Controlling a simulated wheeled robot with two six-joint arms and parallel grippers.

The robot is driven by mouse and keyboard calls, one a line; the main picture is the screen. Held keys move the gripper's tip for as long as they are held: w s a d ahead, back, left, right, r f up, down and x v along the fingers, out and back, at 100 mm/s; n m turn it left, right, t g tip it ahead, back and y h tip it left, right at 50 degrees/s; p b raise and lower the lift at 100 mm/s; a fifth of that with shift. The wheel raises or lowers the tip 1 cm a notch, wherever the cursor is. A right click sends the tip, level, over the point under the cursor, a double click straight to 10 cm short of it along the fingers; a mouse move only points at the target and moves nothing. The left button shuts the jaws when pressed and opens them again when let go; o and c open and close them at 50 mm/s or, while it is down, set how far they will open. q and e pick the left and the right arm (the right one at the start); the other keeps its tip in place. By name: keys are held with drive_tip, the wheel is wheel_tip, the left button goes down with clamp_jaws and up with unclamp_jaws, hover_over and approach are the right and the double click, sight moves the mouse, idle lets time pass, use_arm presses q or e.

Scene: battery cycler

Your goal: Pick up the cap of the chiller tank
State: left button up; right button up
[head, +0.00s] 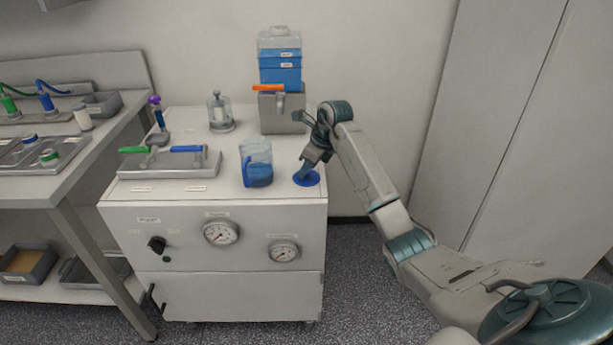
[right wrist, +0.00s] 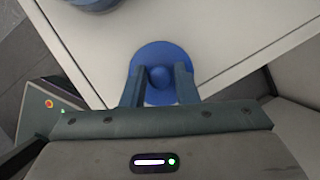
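The cap (head: 306,179) is a flat blue disc lying on the white cabinet top near its right front corner. In the right wrist view the cap (right wrist: 161,57) shows a round knob in its middle. My right gripper (head: 308,169) points down at the cap. In the right wrist view its two fingers stand on either side of the knob, open, with a gap on each side. A tank with blue liquid (head: 280,72) and a clear upper part stands on a grey base at the back of the cabinet. My left gripper is out of view.
A clear jug with blue liquid (head: 257,166) stands just left of the cap. A tray with green and blue handles (head: 170,169) lies further left. The cabinet's right edge is close to the cap. A side bench (head: 60,184) stands at the left.

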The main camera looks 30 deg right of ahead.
clamp_jaws()
drive_tip(key=shift+r, duration=0.1)
